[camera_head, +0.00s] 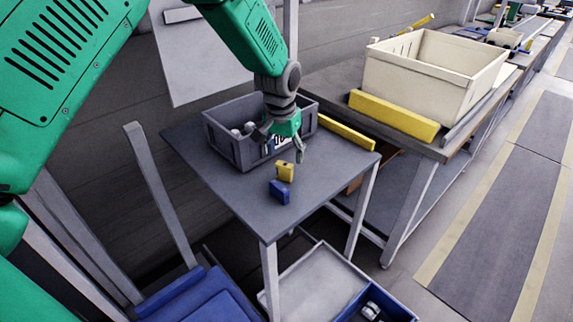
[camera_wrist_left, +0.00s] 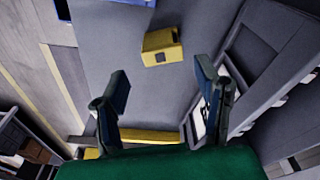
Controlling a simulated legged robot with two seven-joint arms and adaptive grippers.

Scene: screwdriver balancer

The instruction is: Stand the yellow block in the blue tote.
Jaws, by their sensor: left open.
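The yellow block (camera_head: 285,172) sits on the grey table, right behind a blue block (camera_head: 279,192) as the head view shows it. The yellow block also shows in the left wrist view (camera_wrist_left: 161,48), ahead of the fingers, with a dark square on one face. My left gripper (camera_head: 281,148) is open and empty above the table, just behind the yellow block and beside the grey bin. Its two fingers are spread in the left wrist view (camera_wrist_left: 163,92). A blue tote (camera_head: 347,313) is low at the bottom right, partly cut off, with a pale object inside. My right gripper is out of view.
A grey bin (camera_head: 226,148) with parts in it stands at the table's back. A yellow bar (camera_head: 346,133) lies along the table's far right edge. A cream crate (camera_head: 420,84) stands on the bench at right. The table's front (camera_head: 250,215) is clear.

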